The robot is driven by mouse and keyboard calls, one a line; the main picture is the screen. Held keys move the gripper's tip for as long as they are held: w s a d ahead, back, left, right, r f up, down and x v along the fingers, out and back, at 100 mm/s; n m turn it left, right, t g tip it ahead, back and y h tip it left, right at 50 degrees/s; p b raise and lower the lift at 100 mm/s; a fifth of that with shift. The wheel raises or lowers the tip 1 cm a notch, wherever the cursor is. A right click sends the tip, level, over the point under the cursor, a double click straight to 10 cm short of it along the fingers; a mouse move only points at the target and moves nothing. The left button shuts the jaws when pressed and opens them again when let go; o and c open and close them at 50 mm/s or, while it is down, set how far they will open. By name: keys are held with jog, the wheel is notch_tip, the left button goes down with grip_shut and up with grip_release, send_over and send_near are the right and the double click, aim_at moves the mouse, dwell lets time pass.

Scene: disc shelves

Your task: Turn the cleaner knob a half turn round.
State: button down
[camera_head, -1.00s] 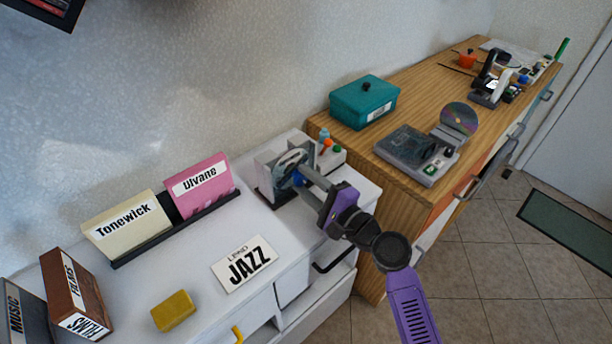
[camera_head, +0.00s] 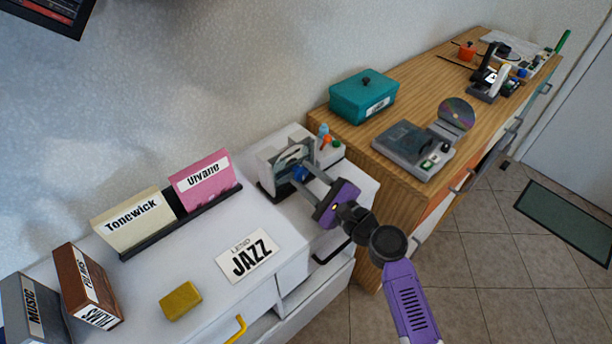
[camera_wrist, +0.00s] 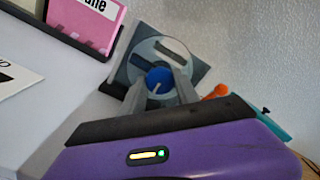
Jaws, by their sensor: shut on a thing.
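The disc cleaner (camera_head: 274,174) is a grey upright unit on the white cabinet, below the wall. Its knob (camera_wrist: 159,80) is blue with a pale line, set in the middle of a light disc in the wrist view. The knob also shows in the head view (camera_head: 300,173), partly hidden by my fingers. My gripper (camera_head: 306,172) reaches in from the lower right and is shut on the knob. In the wrist view my gripper's fingers (camera_wrist: 161,88) lie on either side of it. The pale line on the knob is tilted slightly from upright.
A small holder with coloured bottles (camera_head: 328,146) stands right beside the cleaner. The wooden cabinet (camera_head: 415,185) stands close on the right.

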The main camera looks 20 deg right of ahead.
jog(key=shift+f, duration=0.15)
jog(key=c, duration=0.9)
grip_release()
jog(key=b+v, duration=0.1)
jog(key=v, duration=0.7)
jog(key=shift+w, duration=0.1)
